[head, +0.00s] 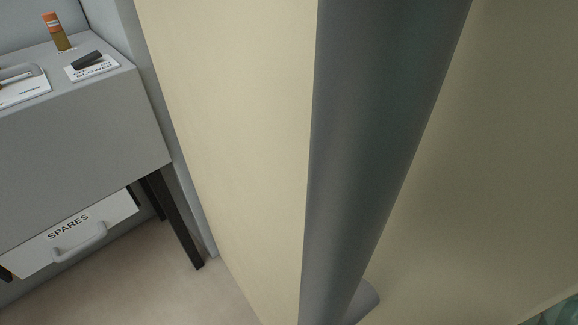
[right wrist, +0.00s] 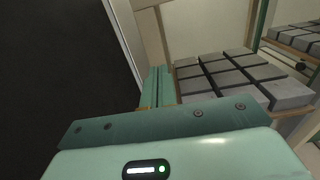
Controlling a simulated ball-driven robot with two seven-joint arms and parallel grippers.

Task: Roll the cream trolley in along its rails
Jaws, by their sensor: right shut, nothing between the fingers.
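In the right wrist view a cream upright (right wrist: 151,32) stands just beyond my right gripper (right wrist: 158,72); it looks like part of the cream trolley's frame. Beside it, grey bricks (right wrist: 235,75) lie in rows on a board. The two teal fingers are together with nothing between them, close to the upright; I cannot tell whether they touch it. In the head view a large cream surface (head: 235,130) fills the middle and right; I cannot tell whether it belongs to the trolley. The rails do not show. My left gripper is not in view.
A grey bar (head: 375,130) runs down the cream surface. At left a grey cabinet (head: 80,130) holds an orange-capped bottle (head: 58,32) and a dark piece on a card (head: 93,68); its SPARES drawer (head: 75,240) is below. More bricks (right wrist: 295,38) sit on a rack behind.

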